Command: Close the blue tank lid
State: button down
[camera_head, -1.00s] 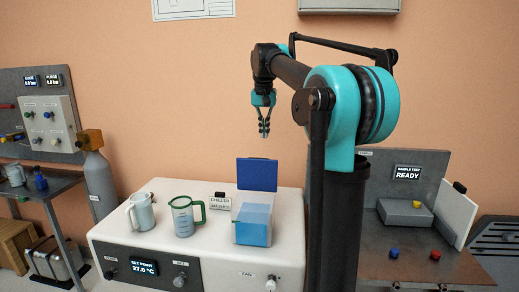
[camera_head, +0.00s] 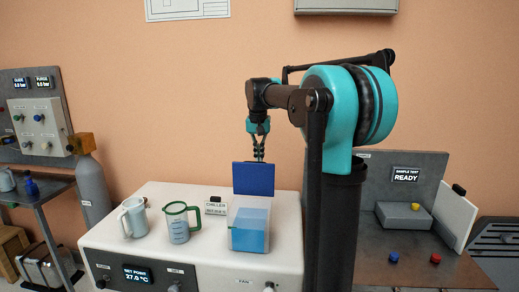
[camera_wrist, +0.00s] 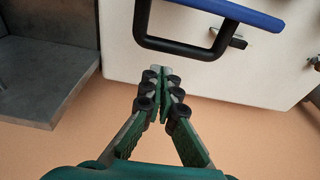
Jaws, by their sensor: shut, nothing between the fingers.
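The blue tank lid (camera_head: 253,179) stands upright, open, at the back edge of the clear tank (camera_head: 249,230) that holds light blue liquid on the white chiller. In the wrist view the lid's blue edge (camera_wrist: 240,12) and its black handle (camera_wrist: 175,46) show at the top. My gripper (camera_head: 259,158) is shut and empty. It is just above or behind the lid's top edge in the head view; contact cannot be told. In the wrist view the closed fingertips (camera_wrist: 160,72) lie just below the handle, seemingly apart from it.
A white jug (camera_head: 133,217) and a green-handled measuring jug (camera_head: 180,222) stand left of the tank on the chiller top (camera_head: 150,192). A small chiller sign (camera_head: 215,207) stands between them and the tank. The grey test bench (camera_head: 420,265) is at the right.

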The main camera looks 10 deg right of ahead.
jog(key=shift+s+a+r, duration=0.1)
jog(key=shift+s+a, duration=0.15)
jog(key=shift+s, duration=0.55)
jog(key=shift+s, duration=0.1)
